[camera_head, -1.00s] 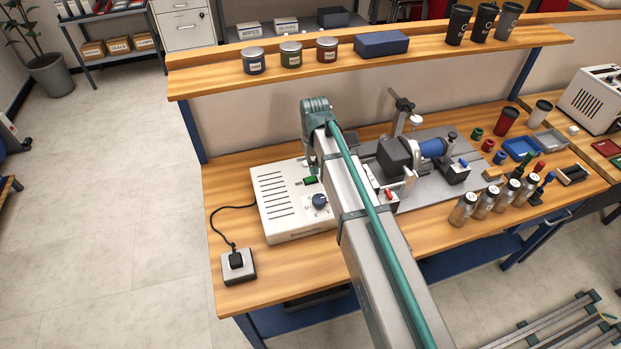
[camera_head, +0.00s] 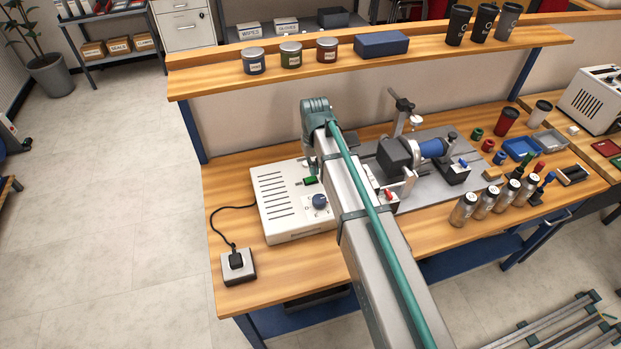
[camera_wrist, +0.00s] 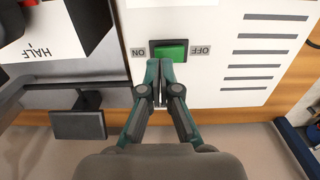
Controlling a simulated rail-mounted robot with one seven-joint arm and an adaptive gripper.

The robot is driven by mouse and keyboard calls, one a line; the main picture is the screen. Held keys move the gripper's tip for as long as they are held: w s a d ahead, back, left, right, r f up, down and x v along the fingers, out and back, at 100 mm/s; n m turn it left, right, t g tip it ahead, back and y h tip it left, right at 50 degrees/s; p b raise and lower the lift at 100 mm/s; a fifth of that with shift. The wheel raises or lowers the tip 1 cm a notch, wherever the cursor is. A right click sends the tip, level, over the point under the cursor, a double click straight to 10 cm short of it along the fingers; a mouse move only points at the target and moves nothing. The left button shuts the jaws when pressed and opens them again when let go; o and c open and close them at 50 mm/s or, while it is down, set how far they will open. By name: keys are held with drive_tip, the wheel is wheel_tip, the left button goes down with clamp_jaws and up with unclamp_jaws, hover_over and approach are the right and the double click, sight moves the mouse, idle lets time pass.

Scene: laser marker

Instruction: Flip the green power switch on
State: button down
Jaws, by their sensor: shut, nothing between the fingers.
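The green power switch (camera_head: 310,180) sits on top of the white control box (camera_head: 275,212). In the wrist view the green switch (camera_wrist: 170,50) lies between the printed words ON, at its left, and OFF, at its right. My gripper (camera_wrist: 160,66) is shut and empty. Its fingertips are at the switch's near edge, left of its middle; I cannot tell whether they touch it. In the head view my arm hides most of the gripper. The switch's tilt is too small to tell.
A blue knob (camera_head: 319,201) is on the box near the switch. The laser marking fixture (camera_head: 430,148) stands to the right. A shelf (camera_head: 220,74) with jars and cups runs above the bench. A black cable leads to a socket (camera_head: 238,266) at the left.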

sight(314, 178)
drive_tip(key=shift+f+b, duration=0.55)
drive_tip(key=shift+f, duration=0.7)
idle(0.7)
drive_tip(key=shift+r, duration=0.15)
drive_tip(key=shift+r+p, duration=2.2)
drive_tip(key=shift+r, duration=1.15)
